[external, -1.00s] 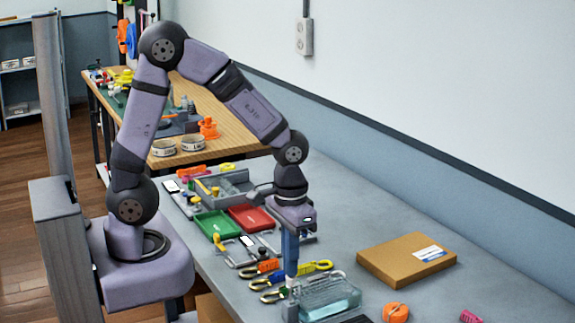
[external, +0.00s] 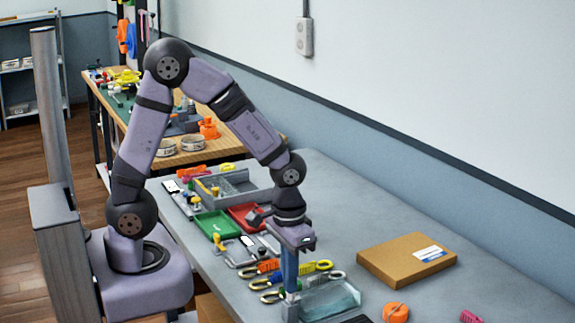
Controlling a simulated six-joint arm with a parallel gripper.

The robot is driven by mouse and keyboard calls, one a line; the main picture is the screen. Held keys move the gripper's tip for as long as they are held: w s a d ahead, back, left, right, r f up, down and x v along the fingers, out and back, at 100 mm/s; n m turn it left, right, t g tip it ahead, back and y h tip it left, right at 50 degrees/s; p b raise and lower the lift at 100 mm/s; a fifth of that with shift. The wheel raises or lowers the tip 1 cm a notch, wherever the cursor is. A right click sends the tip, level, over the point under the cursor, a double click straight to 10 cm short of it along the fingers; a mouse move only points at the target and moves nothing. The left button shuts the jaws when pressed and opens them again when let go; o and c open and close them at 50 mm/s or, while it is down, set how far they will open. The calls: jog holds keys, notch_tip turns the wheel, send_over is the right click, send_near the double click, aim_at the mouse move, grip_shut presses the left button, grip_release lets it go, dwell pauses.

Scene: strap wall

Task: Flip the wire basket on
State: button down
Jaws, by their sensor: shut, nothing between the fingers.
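A pale teal, see-through box-like container (external: 333,298) stands at the front edge of the bench, low in the picture. It may be the wire basket, but I cannot make out wires clearly. A small grey block (external: 291,311) stands at its left end. My gripper (external: 290,289) points straight down with its long blue fingers shut and empty. Its tips are at the container's left end, just above or behind the grey block. I cannot tell whether they touch either one.
Several coloured hooks and straps (external: 285,275) lie just left of the container. Green (external: 217,224) and red (external: 243,213) trays and a grey bin (external: 225,183) stand farther back. A cardboard box (external: 395,259) and an orange roll (external: 396,312) are to the right. Bench space between them is clear.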

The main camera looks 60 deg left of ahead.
jog(key=shift+s+f, duration=0.15)
jog(key=shift+f, duration=0.1)
jog(key=shift+s+a+r, duration=0.1)
jog(key=shift+r+p, duration=0.5)
jog(key=shift+p, duration=0.2)
notch_tip(320, 180, up, 4)
jog(key=p, duration=0.3)
jog(key=shift+f, duration=0.25)
jog(key=shift+w+r, duration=0.3)
jog(key=shift+r, duration=0.05)
notch_tip(320, 180, up, 9)
jog(key=b, duration=0.2)
